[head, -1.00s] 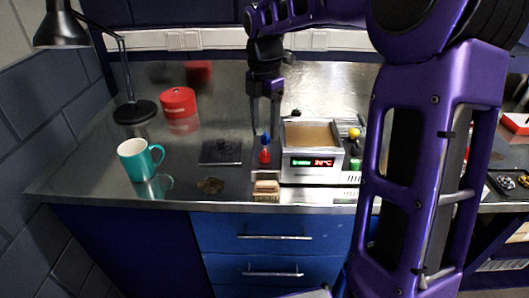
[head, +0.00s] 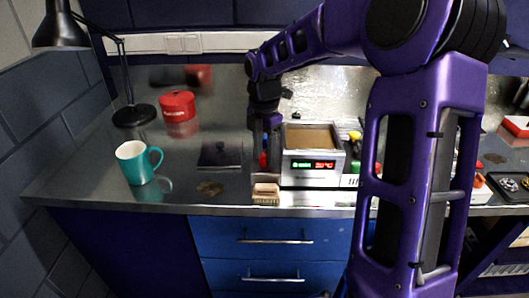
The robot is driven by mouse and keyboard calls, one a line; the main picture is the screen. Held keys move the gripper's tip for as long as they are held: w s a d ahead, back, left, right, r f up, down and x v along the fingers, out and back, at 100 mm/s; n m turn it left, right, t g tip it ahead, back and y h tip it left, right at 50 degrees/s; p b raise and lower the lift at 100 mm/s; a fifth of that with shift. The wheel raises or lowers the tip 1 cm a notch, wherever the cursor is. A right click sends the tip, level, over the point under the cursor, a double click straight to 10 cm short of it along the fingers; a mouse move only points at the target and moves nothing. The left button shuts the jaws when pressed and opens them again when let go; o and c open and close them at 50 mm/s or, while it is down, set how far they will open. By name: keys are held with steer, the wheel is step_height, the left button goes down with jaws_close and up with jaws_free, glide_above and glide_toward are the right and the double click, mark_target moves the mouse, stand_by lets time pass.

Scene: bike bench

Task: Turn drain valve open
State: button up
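The silver bench-top tank unit (head: 313,170) stands on the steel bench, with an open tan-looking top and a lit green and red display on its front. I cannot make out a drain valve clearly. A small red item (head: 264,160), with a blue top in the earlier view, stands at the unit's left side and is now mostly covered by my gripper. My gripper (head: 262,168) points down beside the unit's left wall, its fingers around or in front of the red item. The fingers look apart, with red showing between them. Contact cannot be told.
A tan block (head: 265,195) sits at the bench's front edge below my gripper. A dark flat plate (head: 220,155), a teal mug (head: 138,163), a red tin (head: 178,106) and a black lamp (head: 134,115) stand to the left. Small bottles and tools are at the unit's right.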

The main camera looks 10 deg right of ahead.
jaws_close()
steer(key=shift+m, duration=0.3)
steer(key=m+p, duration=0.2)
steer(key=m, duration=0.1)
steer(key=shift+r, duration=0.15)
steer(key=m+p, duration=0.1)
steer(key=m, duration=0.8)
steer(key=shift+p, duration=0.4)
steer(key=shift+m, duration=2.3)
